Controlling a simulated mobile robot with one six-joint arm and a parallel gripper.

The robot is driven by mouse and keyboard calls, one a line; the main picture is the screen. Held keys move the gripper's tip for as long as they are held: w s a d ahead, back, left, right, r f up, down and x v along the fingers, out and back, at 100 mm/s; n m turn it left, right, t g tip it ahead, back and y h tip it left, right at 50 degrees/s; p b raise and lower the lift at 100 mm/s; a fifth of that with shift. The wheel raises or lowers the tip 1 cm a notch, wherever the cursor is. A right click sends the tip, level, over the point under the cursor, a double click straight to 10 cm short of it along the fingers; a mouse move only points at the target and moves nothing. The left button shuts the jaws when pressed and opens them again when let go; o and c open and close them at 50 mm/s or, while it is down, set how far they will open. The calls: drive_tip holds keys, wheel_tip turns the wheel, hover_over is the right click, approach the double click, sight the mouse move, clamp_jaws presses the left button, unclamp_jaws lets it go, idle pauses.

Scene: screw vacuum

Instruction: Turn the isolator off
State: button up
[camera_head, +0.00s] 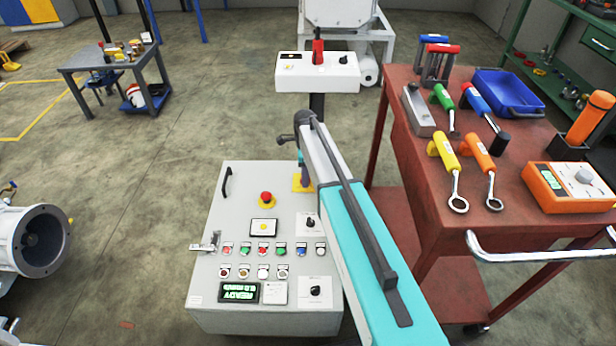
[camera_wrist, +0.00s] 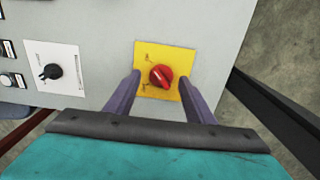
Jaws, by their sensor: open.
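The isolator is a red rotary knob (camera_wrist: 161,77) on a square yellow plate (camera_wrist: 172,52) fixed to the grey cabinet top. The small marks on the plate are too blurred to read. In the wrist view my gripper (camera_wrist: 160,80) is open, with one purple finger on each side of the knob; nothing is held. I cannot tell how far above the plate the fingertips are. In the head view part of the yellow plate (camera_head: 303,185) shows beside my arm, which hides most of the gripper.
The cabinet (camera_head: 210,290) also carries a red emergency button (camera_head: 266,197), several small buttons, a lit display (camera_head: 239,292) and black selector knobs (camera_head: 310,222). A red tool cart (camera_head: 500,225) stands close on the right. A white control box (camera_head: 318,72) stands behind.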

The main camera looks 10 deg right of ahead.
drive_tip(key=shift+f, duration=0.6)
